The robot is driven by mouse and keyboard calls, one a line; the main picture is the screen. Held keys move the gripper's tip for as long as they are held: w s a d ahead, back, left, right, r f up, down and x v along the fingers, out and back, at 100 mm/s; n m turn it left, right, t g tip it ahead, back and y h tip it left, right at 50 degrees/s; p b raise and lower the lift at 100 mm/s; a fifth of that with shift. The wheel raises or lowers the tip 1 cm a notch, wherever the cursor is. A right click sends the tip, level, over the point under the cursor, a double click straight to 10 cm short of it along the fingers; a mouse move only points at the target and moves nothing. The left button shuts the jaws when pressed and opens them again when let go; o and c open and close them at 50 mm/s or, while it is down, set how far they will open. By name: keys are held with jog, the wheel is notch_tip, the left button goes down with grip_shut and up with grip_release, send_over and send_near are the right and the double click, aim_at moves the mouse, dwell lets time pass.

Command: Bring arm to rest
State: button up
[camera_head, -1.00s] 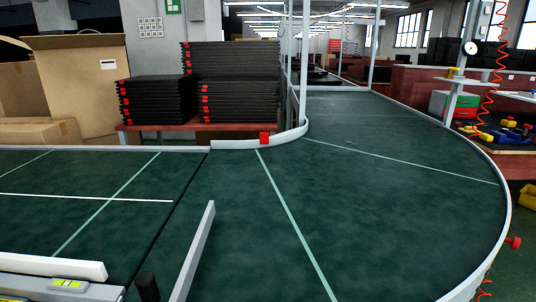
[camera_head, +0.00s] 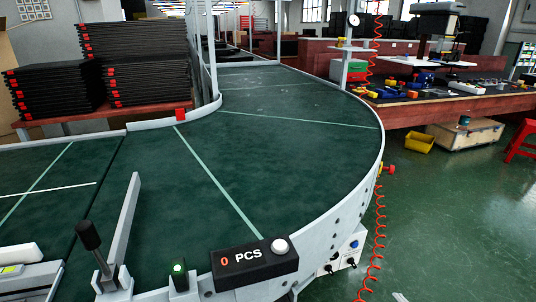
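My arm and gripper are not in view in the head camera. The curved conveyor (camera_head: 290,140) fills the middle of the view, with a green belt, pale line markings and a light metal rim. No loose item shows on the visible part of the belt.
A counter box reading "0 PCS" (camera_head: 254,263) and a black-knobbed lever (camera_head: 88,236) stand at the near edge. Black stacked trays (camera_head: 140,60) are behind left. A cluttered workbench (camera_head: 450,105), a yellow bin (camera_head: 419,142) and a red stool (camera_head: 522,140) are right. Green floor (camera_head: 450,210) at right is open.

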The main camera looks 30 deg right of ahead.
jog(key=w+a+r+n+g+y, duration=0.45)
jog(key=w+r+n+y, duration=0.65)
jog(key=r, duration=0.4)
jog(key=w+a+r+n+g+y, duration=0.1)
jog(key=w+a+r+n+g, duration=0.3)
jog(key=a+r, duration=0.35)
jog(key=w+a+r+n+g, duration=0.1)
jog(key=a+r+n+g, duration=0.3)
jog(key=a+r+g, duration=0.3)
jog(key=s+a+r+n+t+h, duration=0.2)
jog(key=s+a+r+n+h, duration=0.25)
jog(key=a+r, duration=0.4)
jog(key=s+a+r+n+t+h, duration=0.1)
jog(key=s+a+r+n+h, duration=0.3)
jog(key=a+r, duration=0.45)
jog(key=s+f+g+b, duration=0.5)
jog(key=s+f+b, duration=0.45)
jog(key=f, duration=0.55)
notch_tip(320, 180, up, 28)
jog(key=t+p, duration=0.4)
jog(key=p, duration=2.1)
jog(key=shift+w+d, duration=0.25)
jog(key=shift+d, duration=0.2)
